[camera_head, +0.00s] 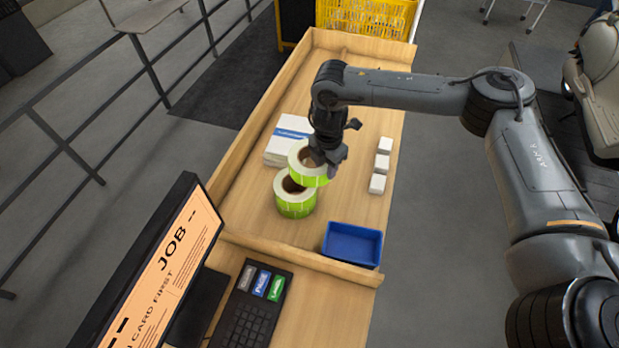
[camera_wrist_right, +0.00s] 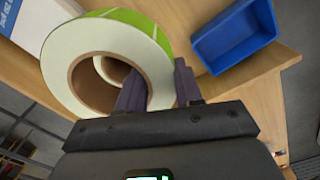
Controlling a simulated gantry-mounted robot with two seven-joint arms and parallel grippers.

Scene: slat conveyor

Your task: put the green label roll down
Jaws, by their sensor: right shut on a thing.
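A green label roll (camera_head: 309,181) with a white side face and a brown core is held by my right gripper (camera_head: 330,160). In the right wrist view this roll (camera_wrist_right: 62,70) is gripped across its wall, with one finger of the gripper (camera_wrist_right: 158,88) at the core and the other outside. A second green label roll (camera_head: 296,208) lies on the wooden bench (camera_head: 234,212), nearer than the held one and partly overlapped by it in the head view. I cannot tell whether the two rolls touch. My left gripper is not in view.
A white stack with a blue band (camera_head: 281,147) lies behind the rolls. Small white boxes (camera_head: 382,163) line the right side. A blue tray (camera_head: 352,243) stands at the front right. A monitor (camera_head: 165,270) and keypad (camera_head: 247,318) are nearer. Bench between rolls and boxes is bare.

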